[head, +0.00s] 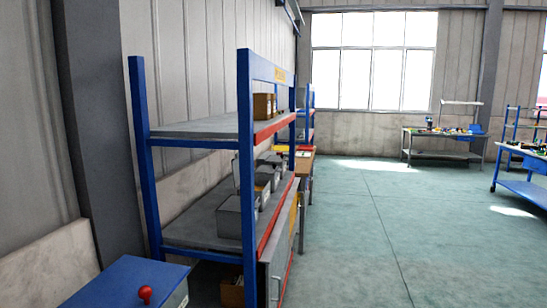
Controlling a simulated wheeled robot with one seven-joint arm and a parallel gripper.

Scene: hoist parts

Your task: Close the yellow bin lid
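I see no bin lid that I can clearly tell is yellow. Several grey bins stand on the middle shelf of a blue rack; the nearest grey bin (237,216) has a grey panel standing up behind it, perhaps a raised lid. A small yellowish patch (262,188) shows among these bins, too small to tell what it is. My gripper is not in view.
The blue rack (246,160) stands along the left wall, with brown boxes (264,106) on its top shelf. A blue box with a red knob (145,294) is at the lower left. Workbenches (440,145) stand far right. The green floor (385,235) between is clear.

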